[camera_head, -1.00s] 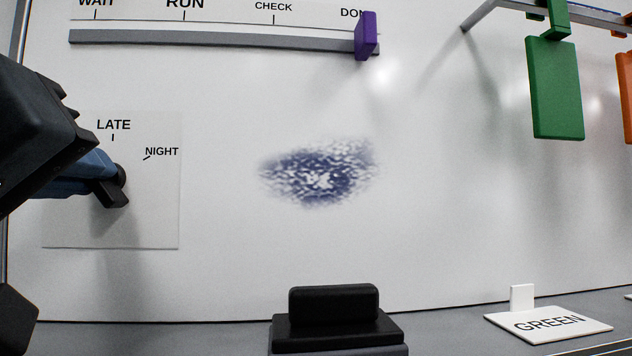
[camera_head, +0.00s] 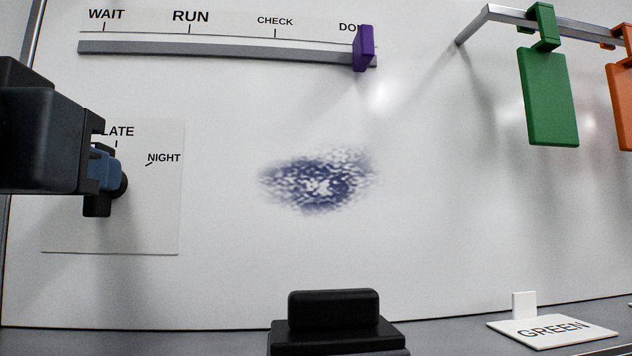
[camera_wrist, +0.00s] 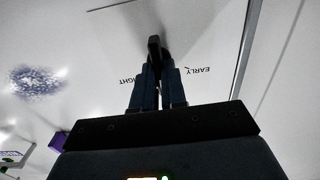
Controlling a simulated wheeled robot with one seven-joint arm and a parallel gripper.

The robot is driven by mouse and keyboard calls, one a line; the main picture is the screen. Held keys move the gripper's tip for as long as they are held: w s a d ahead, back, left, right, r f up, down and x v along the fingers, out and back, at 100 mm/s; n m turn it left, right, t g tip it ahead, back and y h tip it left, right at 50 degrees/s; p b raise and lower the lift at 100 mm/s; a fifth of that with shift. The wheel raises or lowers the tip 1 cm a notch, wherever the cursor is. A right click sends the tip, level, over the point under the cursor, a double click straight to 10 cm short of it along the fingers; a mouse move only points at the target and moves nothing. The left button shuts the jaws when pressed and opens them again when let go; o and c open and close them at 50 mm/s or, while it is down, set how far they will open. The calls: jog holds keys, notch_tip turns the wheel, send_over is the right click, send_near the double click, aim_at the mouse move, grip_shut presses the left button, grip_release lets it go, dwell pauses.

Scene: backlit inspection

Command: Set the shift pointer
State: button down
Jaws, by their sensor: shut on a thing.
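The shift pointer is a black bar with a round hub on a pale dial card (camera_head: 150,225) at the left of the whiteboard. Part of the pointer (camera_head: 97,206) shows below my gripper (camera_head: 106,172) in the head view. My gripper's blue fingers are shut on the pointer and hide much of it. LATE (camera_head: 119,132) is partly covered by my gripper; NIGHT (camera_head: 163,158) is clear. In the wrist view the pointer (camera_wrist: 154,48) stands out between the fingers (camera_wrist: 160,78), with EARLY (camera_wrist: 199,71) upside down beside them. Which mark the pointer faces is unclear.
A grey rail (camera_head: 220,50) with a purple slider (camera_head: 364,48) near its right end runs above the dial. A blue ink smudge (camera_head: 318,182) marks the board. A black block (camera_head: 333,308) and a GREEN card (camera_head: 553,329) are on the ledge. A green tag (camera_head: 548,98) hangs upper right.

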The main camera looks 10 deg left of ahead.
dwell(0.4)
jog(key=c, duration=1.2)
grip_release()
jog(key=shift+s, duration=0.1)
jog(key=p+v, duration=0.1)
jog(key=v, duration=0.6)
jog(key=shift+s, duration=0.35)
